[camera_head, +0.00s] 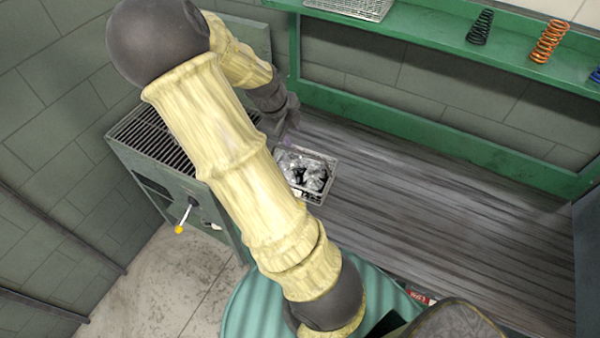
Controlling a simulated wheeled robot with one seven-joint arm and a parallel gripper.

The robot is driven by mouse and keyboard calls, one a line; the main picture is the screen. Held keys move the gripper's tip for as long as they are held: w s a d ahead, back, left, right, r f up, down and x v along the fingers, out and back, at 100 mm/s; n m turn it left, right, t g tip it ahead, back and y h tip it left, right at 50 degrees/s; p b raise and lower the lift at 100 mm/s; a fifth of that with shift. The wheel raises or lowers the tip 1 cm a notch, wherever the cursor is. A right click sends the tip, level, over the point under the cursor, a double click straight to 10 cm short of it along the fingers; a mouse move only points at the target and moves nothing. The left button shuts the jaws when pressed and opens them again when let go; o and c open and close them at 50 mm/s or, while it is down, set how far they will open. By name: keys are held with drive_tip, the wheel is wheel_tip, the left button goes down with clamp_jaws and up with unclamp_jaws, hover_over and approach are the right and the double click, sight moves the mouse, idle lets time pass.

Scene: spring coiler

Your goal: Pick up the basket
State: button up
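A small wire-rimmed basket (326,197) with shiny, crumpled grey contents sits on the dark wooden bench, just right of my pale yellow arm. My arm hides its left side. My dark gripper (287,124) is above and behind the basket in the picture, near the bench's left end. Its fingertips are small and partly hidden, so I cannot tell whether they are open or touch the basket's far edge. A second wire-mesh basket (352,8) stands on the green shelf at the top, cut off by the picture edge.
A green machine with a slatted top (150,140) and a yellow-knobbed lever (181,228) stands left. Black (480,27) and orange (549,41) springs are on the green shelf (420,30). The bench (450,230) is clear to the right. A ribbed green drum (250,305) is below my arm.

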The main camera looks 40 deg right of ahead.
sight(299, 152)
drive_tip(key=x, duration=0.7)
drive_tip(key=shift+d+f, duration=0.15)
drive_tip(key=shift+f, duration=0.25)
drive_tip(key=shift+a+p+x, duration=0.15)
drive_tip(key=shift+p+x, duration=0.1)
drive_tip(key=shift+x, duration=1.05)
drive_tip(key=shift+a+p+x, duration=0.1)
drive_tip(key=shift+p+x, duration=0.1)
drive_tip(key=shift+x, duration=1.15)
clamp_jaws()
